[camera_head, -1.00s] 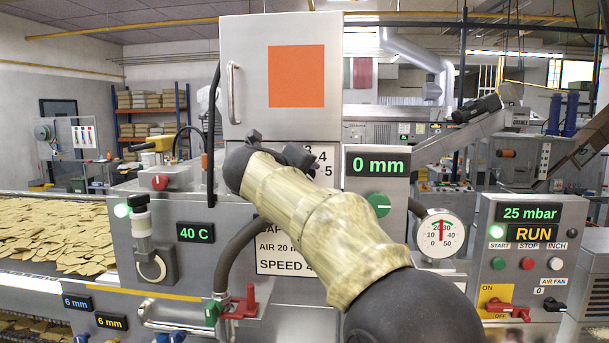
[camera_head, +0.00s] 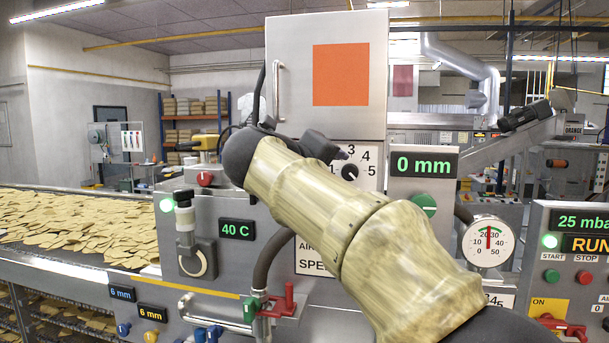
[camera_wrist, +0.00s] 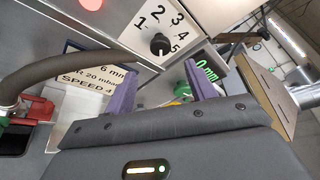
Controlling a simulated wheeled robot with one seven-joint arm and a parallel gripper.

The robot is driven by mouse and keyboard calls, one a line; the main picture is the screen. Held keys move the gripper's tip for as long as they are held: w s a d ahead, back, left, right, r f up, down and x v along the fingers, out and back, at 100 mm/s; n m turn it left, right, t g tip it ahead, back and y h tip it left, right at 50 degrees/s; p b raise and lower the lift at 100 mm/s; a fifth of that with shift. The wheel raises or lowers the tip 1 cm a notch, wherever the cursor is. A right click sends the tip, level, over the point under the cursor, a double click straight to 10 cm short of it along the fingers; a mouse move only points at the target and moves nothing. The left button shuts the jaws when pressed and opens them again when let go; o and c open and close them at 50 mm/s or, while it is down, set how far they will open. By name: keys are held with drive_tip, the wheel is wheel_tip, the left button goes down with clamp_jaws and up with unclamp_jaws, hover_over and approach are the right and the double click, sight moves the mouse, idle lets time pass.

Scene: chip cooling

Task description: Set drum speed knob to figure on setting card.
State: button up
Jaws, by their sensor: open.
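The drum speed knob (camera_head: 350,172) is a small black knob on a white dial numbered 1 to 5. It also shows in the wrist view (camera_wrist: 159,44), where I cannot tell surely which figure it points to. The setting card (camera_wrist: 88,84) reads "SPEED 4" on its lowest line in the wrist view; in the head view the card (camera_head: 312,264) is partly hidden by my arm. My gripper (camera_wrist: 160,88) is open and empty, its two purple fingers apart. The knob lies ahead of the fingers, not between them. In the head view my gripper (camera_head: 322,147) is beside the dial's upper left.
A green knob (camera_head: 424,205) sits under the 0 mm display, right of the dial. A dark hose (camera_head: 272,262) and a red valve handle (camera_head: 289,298) stand out at lower left. A metal door (camera_head: 290,80) with an orange square is above.

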drive_tip(key=b+v, duration=0.1)
drive_tip(key=v, duration=0.7)
drive_tip(key=shift+s, duration=0.2)
drive_tip(key=shift+a, duration=0.1)
